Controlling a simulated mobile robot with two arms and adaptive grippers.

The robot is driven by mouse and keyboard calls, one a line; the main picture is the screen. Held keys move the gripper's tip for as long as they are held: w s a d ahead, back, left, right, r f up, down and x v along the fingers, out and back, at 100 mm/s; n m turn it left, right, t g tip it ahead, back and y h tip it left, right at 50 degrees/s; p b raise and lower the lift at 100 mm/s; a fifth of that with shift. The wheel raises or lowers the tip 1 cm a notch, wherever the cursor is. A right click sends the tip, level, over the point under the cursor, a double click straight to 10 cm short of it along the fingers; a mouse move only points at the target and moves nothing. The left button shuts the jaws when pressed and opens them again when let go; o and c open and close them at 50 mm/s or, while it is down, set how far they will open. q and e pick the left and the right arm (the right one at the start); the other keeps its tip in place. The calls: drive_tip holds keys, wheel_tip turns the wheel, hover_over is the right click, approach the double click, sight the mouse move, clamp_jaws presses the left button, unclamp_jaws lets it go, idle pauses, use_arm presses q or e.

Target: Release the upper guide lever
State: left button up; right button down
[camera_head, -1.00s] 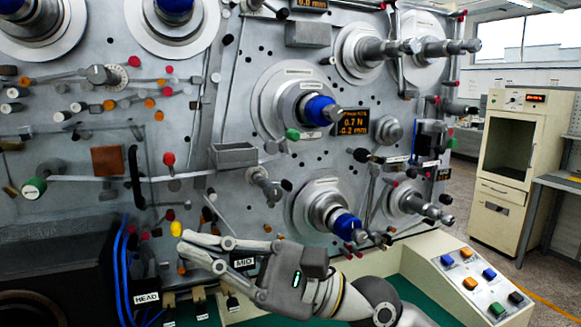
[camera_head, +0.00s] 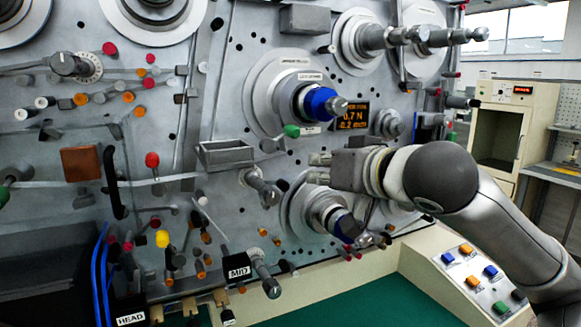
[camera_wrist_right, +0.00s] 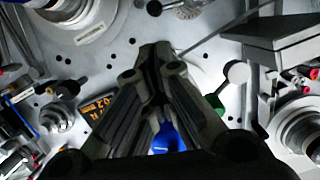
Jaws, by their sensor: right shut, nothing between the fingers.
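A short lever with a green knob (camera_head: 290,131) sits on the grey panel, just below and left of the upper spindle with the blue collar (camera_head: 318,102). I take it for the upper guide lever, though no label confirms this. My right gripper (camera_head: 316,168) is shut and empty, below and slightly right of the green knob and apart from it. In the right wrist view the closed fingers (camera_wrist_right: 158,58) point at the panel. The green knob (camera_wrist_right: 216,104) shows partly beside the right finger, and the blue collar (camera_wrist_right: 166,138) shows between the finger links. My left gripper is out of view.
A lower spindle (camera_head: 330,215) stands just below my right gripper. A grey open box (camera_head: 224,154) juts out left of it. Bare metal spindles (camera_head: 385,37) project at upper right. A button console (camera_head: 468,270) stands at lower right.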

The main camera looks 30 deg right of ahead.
idle(0.3)
use_arm(q)
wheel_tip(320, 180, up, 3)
drive_tip(key=p, duration=0.3)
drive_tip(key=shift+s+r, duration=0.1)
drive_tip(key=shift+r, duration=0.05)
use_arm(e)
drive_tip(key=x, duration=1)
